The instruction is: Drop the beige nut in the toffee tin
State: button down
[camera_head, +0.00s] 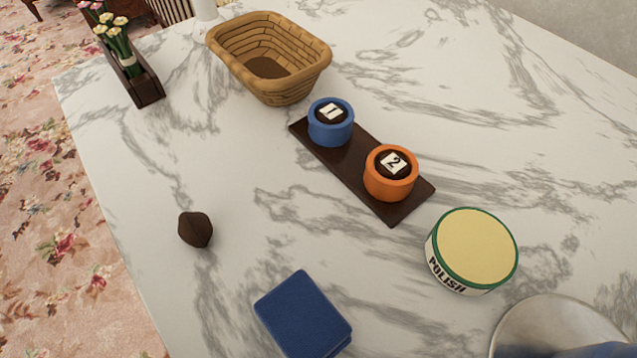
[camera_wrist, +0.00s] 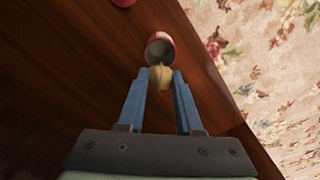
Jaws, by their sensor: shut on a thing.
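My gripper (camera_wrist: 157,74) shows only in the wrist view. Its two blue fingers are shut on the beige nut (camera_wrist: 160,77), which sits between the fingertips. Just beyond the nut is a small open tin with a red rim and a grey inside (camera_wrist: 160,46); it may be the toffee tin, but no label shows. The nut overlaps the near edge of the tin's mouth in the picture. I cannot tell whether it is above the tin or in front of it. The head view shows neither my gripper, the nut nor this tin.
The wrist view shows a dark wooden surface (camera_wrist: 70,60), a red thing (camera_wrist: 124,2) cut off at the top, and floral carpet (camera_wrist: 270,60) beyond the edge. The head view shows a marble table with a basket (camera_head: 268,57), a polish tin (camera_head: 472,250) and a blue box (camera_head: 302,314).

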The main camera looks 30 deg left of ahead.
jog(key=shift+s+r+p, duration=0.1)
jog(key=shift+p, duration=0.2)
notch_tip(320, 180, down, 6)
jog(key=b, duration=0.4)
jog(key=shift+p, duration=0.6)
dwell(1.4)
jog(key=c, duration=0.5)
grip_release()
notch_tip(320, 180, up, 5)
jog(key=p, duration=0.5)
jog(key=shift+p, duration=0.35)
